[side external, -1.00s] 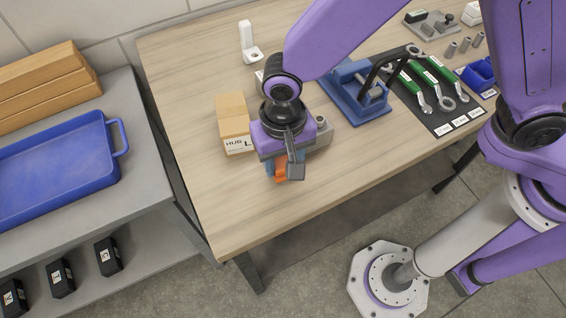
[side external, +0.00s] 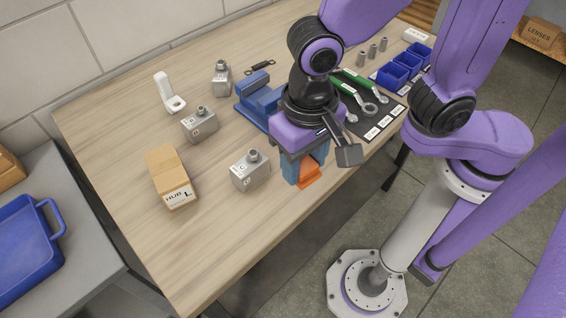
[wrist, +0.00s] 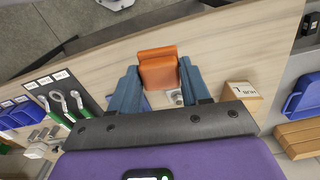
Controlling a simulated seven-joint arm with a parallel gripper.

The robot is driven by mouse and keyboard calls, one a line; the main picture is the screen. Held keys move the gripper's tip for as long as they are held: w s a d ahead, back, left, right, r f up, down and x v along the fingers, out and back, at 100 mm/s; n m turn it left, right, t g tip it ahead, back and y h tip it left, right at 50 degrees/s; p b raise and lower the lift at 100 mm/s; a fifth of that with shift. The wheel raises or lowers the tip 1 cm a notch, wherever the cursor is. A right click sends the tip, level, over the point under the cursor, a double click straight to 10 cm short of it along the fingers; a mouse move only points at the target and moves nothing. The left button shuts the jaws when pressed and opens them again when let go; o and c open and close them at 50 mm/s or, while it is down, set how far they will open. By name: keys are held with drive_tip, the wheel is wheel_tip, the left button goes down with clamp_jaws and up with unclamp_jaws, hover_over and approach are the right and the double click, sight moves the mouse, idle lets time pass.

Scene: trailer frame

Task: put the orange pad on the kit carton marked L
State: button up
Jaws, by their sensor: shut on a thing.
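My gripper (side external: 303,168) is shut on the orange pad (side external: 311,178), near the front edge of the table. In the wrist view the pad (wrist: 158,70) sits between my blue fingers (wrist: 160,84). In the side view the fingers and wrist hide part of it. Its height above the table is hard to tell. The kit carton marked L (side external: 167,168) is a tan box with a white label reading HUB L. It stands on the table to the left of my gripper, apart from it. It also shows right of the fingers in the wrist view (wrist: 243,89).
A grey metal housing (side external: 250,172) stands between carton and gripper. Another housing (side external: 199,126), a white bracket (side external: 169,93) and a blue vise (side external: 255,104) are farther back. Wrenches (side external: 362,88) and blue bins (side external: 400,68) lie right. Bare tabletop (side external: 215,225) lies in front of the carton.

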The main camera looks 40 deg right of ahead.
drive_tip(key=shift+s+d+r, duration=0.1)
drive_tip(key=shift+s+d, duration=0.1)
drive_tip(key=w+a+r+m, duration=0.2)
drive_tip(key=w+a+r, duration=0.15)
drive_tip(key=w, duration=0.25)
drive_tip(key=w+a+r+m, duration=0.1)
drive_tip(key=w+a+r, duration=0.1)
drive_tip(key=w+r, duration=0.3)
hover_over(165, 166)
drive_tip(key=s, duration=0.1)
drive_tip(key=f, duration=0.6)
drive_tip(key=d+f, duration=0.1)
drive_tip(key=f, duration=0.2)
drive_tip(key=shift+f, duration=0.1)
drive_tip(key=shift+w+a+f, duration=0.45)
drive_tip(key=shift+a+f, duration=0.05)
drive_tip(key=shift+f, duration=1.75)
drive_tip(key=shift+f, duration=0.15)
drive_tip(key=o, duration=1)
drive_tip(key=shift+o, duration=0.2)
